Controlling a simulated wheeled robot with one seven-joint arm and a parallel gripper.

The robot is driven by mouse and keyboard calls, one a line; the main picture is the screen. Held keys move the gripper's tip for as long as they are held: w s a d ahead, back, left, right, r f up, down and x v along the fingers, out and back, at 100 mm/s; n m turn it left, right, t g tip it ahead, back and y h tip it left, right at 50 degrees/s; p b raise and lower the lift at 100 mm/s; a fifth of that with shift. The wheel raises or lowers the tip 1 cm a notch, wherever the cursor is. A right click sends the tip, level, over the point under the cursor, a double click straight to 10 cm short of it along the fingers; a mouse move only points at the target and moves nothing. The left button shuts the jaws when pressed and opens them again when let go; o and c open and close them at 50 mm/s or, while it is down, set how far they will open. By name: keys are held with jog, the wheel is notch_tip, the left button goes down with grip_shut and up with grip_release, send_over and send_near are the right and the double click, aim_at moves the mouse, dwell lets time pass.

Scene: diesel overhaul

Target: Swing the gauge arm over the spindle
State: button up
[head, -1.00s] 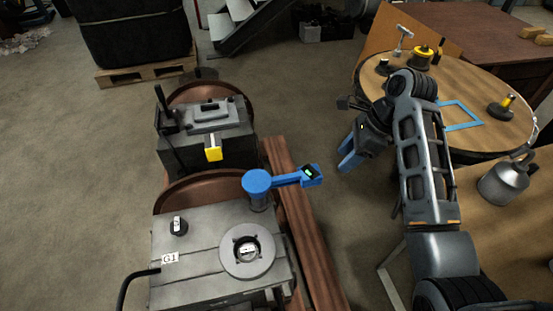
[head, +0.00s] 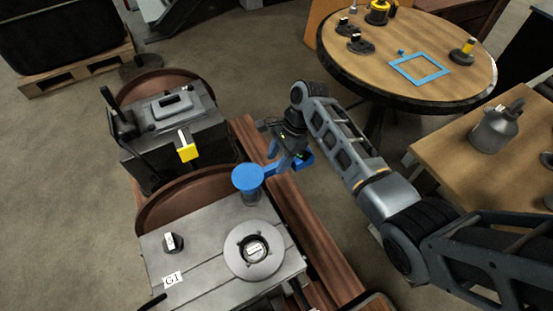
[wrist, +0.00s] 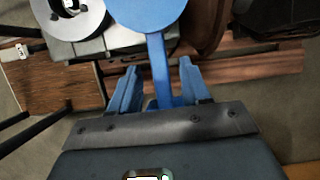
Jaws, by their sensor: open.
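The blue gauge arm has a round hub (head: 249,178) on a short post at the near machine's right edge. Its bar (head: 276,169) points right, away from the spindle. The spindle (head: 254,249) is a grey disc with a dark centre on the near machine top, below the hub in the head view. My gripper (head: 284,163) is at the gauge arm's outer end. In the wrist view my gripper's blue fingers (wrist: 160,88) are open, one on each side of the gauge bar (wrist: 159,62). The bar's outer end is hidden behind my gripper.
The near machine's top (head: 200,240) carries a black knob (head: 173,243) and a G1 label. A round table (head: 420,95) and a wooden bench with a metal can (head: 495,130) stand to the right.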

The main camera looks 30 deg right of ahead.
jog(key=shift+a+f, duration=0.2)
jog(key=shift+f, duration=0.3)
grip_shut()
dwell(0.4)
